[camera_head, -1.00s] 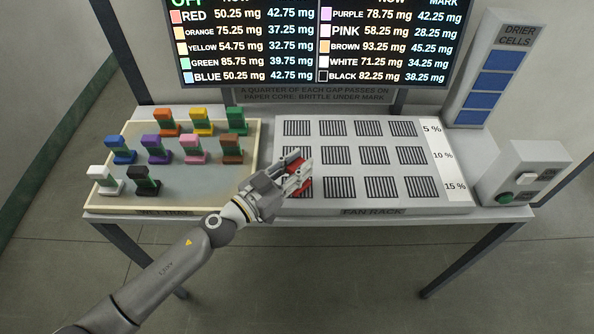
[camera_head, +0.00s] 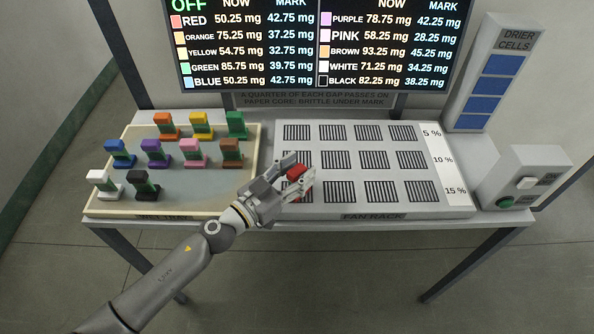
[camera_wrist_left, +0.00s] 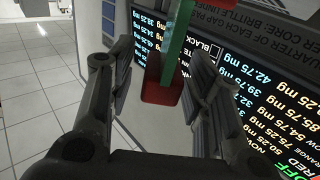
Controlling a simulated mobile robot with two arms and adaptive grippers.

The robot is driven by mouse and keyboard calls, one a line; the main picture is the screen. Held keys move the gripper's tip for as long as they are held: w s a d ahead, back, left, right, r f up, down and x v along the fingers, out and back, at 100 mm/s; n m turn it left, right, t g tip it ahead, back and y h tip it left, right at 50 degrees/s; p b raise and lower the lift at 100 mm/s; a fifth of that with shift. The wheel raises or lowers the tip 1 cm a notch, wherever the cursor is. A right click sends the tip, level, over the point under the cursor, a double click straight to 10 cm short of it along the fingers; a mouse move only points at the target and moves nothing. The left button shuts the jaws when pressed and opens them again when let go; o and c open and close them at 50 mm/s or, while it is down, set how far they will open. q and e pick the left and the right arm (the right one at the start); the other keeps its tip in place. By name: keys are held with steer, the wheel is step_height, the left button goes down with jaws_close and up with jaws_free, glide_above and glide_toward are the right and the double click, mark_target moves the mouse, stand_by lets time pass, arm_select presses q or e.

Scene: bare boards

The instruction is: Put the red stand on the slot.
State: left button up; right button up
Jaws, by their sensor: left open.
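The red stand shows as a red block (camera_head: 296,172) between the fingers of my left gripper (camera_head: 297,177) over the front left part of the fan rack (camera_head: 452,200). In the left wrist view, its red foot (camera_wrist_left: 161,95) and green upright (camera_wrist_left: 173,52) are between the spread fingers of the left gripper (camera_wrist_left: 170,80). The fingers are open, with gaps at both sides of the foot. The front left slot (camera_head: 311,192) is partly covered by the gripper. I cannot tell whether the stand touches the slot. My right gripper is not in view.
A tray (camera_head: 200,212) at the left holds several stands in other colours. A control box (camera_head: 520,178) with a green button is at the right, below the drier cells panel (camera_head: 487,80). A display (camera_head: 320,45) stands behind. The other rack slots are empty.

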arm_select(q)
steer(key=b+v, duration=0.2)
steer(key=v, duration=1)
